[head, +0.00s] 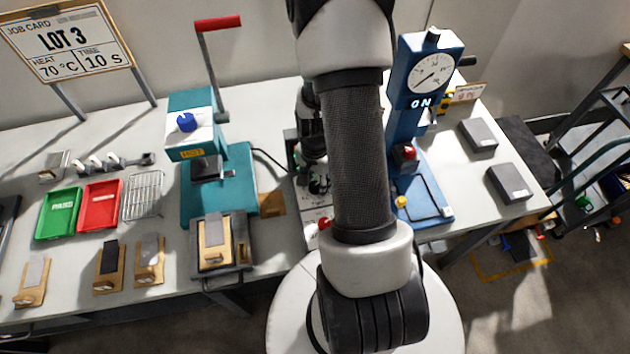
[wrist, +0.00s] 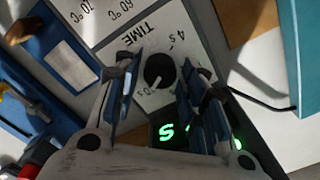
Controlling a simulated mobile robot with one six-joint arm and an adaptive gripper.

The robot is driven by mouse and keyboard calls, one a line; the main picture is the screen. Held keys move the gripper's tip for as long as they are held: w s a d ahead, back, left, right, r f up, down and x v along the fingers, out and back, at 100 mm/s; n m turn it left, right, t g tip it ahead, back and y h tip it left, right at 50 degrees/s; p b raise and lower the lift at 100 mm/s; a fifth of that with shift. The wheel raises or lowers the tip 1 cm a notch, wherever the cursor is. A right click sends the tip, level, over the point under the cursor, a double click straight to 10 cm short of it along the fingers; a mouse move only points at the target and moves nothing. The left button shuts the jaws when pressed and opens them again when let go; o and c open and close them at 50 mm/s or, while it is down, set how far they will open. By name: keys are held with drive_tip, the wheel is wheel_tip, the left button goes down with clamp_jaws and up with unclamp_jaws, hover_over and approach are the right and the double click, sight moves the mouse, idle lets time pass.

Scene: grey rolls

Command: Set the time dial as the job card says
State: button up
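The job card (head: 68,45) at the upper left of the head view reads LOT 3, heat 70 °C, time 10 s. In the wrist view, the time dial (wrist: 158,70) is a round black knob with a pale pointer mark, on a white panel (wrist: 190,25) printed TIME. In the head view my arm hides the dial and gripper.
A green lit display (wrist: 178,131) is partly covered by my gripper. A teal press (head: 190,125) with a red-handled lever stands left of the panel. Green (head: 45,232) and red trays (head: 90,225) lie farther left.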

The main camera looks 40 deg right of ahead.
drive_tip(key=shift+o, duration=1)
wheel_tip(320, 180, up, 12)
idle(0.3)
